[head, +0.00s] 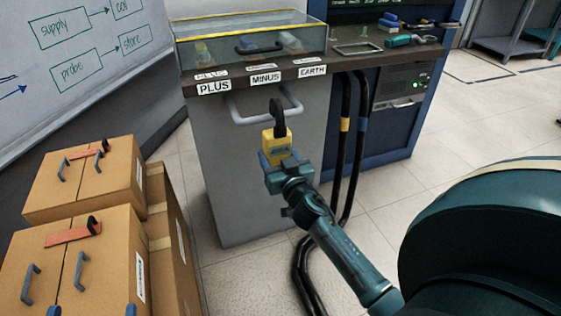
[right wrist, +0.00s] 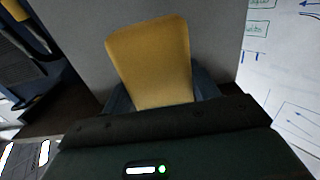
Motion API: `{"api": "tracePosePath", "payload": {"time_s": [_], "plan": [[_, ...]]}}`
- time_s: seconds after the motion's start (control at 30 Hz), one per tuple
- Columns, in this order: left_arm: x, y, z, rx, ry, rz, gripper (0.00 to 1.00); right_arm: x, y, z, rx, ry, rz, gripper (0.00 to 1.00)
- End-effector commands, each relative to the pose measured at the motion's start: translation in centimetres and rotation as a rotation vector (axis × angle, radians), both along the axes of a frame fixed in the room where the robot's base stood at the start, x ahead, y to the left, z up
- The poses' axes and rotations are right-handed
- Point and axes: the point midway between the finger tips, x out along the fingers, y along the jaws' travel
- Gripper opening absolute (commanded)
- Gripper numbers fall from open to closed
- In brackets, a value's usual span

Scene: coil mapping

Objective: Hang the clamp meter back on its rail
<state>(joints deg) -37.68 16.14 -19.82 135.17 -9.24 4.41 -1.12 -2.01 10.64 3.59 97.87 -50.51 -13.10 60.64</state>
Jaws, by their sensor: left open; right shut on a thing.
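The clamp meter (head: 281,143) is yellow with a dark jaw (head: 277,113) at its top, and it is upright. My right gripper (head: 281,163) is shut on its lower body. The right wrist view shows the yellow body of the meter (right wrist: 152,62) between the fingers. The pale rail (head: 247,118) sticks out from the grey cabinet front. In the head view the jaw overlaps the rail, its tip above the bar. I cannot tell whether the jaw is hooked on the rail or in front of it.
The grey cabinet (head: 215,160) carries a clear case (head: 250,38) and PLUS, MINUS and EARTH labels. Two black cables (head: 345,165) hang right of the meter. Cardboard boxes (head: 88,185) stand at the left. Floor (head: 470,120) is open at the right.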

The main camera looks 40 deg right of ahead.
Motion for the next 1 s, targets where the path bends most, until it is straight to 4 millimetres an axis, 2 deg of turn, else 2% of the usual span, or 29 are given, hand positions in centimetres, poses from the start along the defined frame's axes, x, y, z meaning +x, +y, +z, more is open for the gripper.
{"api": "tracePosePath", "payload": {"time_s": [0.5, 0.6, 1.0], "plan": [[0.1, -0.1, -0.1, -0.012, 0.000, -0.004, 0.80, 3.6, -0.9, 0.1, -0.002, -0.003, 0.001, 0.24], [0.1, -0.1, -0.8, -0.032, 0.006, -0.009, 0.80, 3.5, -0.8, -1.1, 0.001, -0.002, 0.001, 0.24], [0.2, -0.6, -0.1, -0.094, -0.006, -0.035, 0.80, 3.5, -0.8, -2.9, 0.001, -0.003, 0.000, 0.24]]}}
